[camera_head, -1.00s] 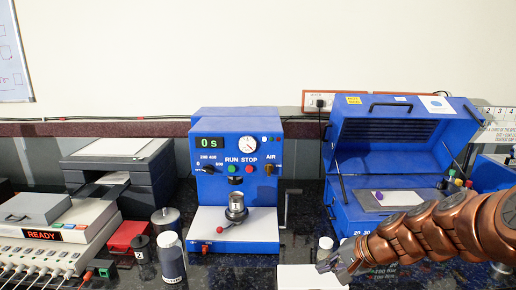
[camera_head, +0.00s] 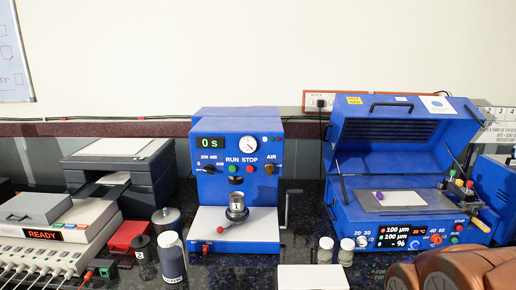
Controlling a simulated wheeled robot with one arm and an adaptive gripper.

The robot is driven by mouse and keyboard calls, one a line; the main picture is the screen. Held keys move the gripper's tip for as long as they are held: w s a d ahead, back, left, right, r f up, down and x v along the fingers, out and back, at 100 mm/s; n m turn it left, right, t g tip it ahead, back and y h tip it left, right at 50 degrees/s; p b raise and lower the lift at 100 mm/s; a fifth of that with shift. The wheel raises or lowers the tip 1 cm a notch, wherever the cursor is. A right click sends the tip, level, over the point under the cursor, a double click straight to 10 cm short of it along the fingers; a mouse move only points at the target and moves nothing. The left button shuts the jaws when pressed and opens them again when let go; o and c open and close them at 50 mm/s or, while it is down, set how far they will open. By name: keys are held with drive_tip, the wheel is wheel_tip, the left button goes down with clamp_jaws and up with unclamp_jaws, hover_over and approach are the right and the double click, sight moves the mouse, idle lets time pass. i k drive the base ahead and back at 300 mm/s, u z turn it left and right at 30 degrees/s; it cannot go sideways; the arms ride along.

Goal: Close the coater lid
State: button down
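The blue coater (camera_head: 400,220) stands at the right of the bench. Its blue lid (camera_head: 401,123) is raised and tilted back, with a dark handle at its front edge and thin struts at both sides. The front panel is lit with red readouts and knobs. My gripper is not in view; only a copper-coloured part of my arm shows at the lower right corner.
A blue press (camera_head: 237,150) with a gauge stands left of the coater. Small jars (camera_head: 325,250) and a white sheet (camera_head: 313,278) lie in front between them. A bottle (camera_head: 172,257) and a printer-like grey box (camera_head: 122,170) are farther left.

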sight(368, 134)
drive_tip(key=u, duration=0.05)
drive_tip(key=k, duration=0.3)
drive_tip(key=u, duration=0.8)
drive_tip(key=i, duration=0.9)
drive_tip(key=z, duration=0.4)
drive_tip(key=i, duration=0.65)
drive_tip(key=z, duration=0.45)
